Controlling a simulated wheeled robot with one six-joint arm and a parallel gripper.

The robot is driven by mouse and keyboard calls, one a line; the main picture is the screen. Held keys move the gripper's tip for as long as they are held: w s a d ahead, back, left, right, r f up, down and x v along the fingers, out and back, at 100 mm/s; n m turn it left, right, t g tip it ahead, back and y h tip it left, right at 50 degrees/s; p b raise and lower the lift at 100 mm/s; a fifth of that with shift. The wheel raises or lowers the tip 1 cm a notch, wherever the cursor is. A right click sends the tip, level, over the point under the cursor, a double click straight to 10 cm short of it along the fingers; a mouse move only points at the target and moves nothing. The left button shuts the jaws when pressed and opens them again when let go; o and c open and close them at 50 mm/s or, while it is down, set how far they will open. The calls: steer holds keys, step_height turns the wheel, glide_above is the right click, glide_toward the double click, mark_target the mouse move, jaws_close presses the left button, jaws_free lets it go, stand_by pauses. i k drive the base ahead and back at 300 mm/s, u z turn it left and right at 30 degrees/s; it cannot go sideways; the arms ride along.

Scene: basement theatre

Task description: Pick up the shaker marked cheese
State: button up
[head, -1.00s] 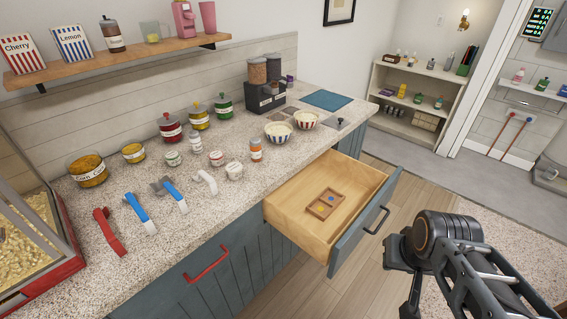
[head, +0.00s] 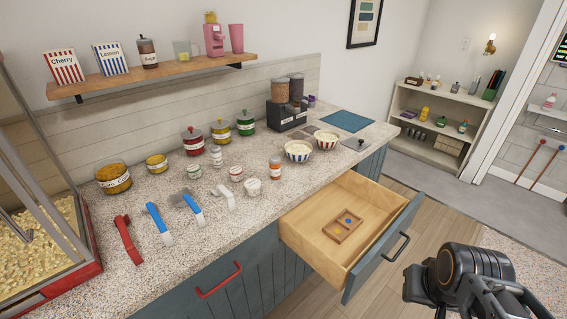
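Several small shakers and jars stand on the speckled counter (head: 170,215), and their labels are too small to read, so I cannot tell which is marked cheese. An upright shaker with an orange-brown body and white label (head: 275,170) stands near the counter's front edge. A slim white shaker (head: 216,156) stands farther back. Low white jars (head: 236,174) are between and around them. My gripper (head: 425,292) is at the lower right, beyond the open drawer and well away from the shakers. Its fingers are dark and partly hidden, so their opening is unclear.
An open wooden drawer (head: 318,245) juts out below the counter, holding a small divided tray (head: 343,226). Scoops, including a red one (head: 127,240), lie in front of the jars. Bowls (head: 298,151) and a dispenser (head: 287,117) stand right. A popcorn machine (head: 50,270) is left.

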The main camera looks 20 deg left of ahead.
mark_target(275, 161)
steer(key=u, duration=1.75)
steer(key=i, duration=0.8)
steer(key=u, duration=0.85)
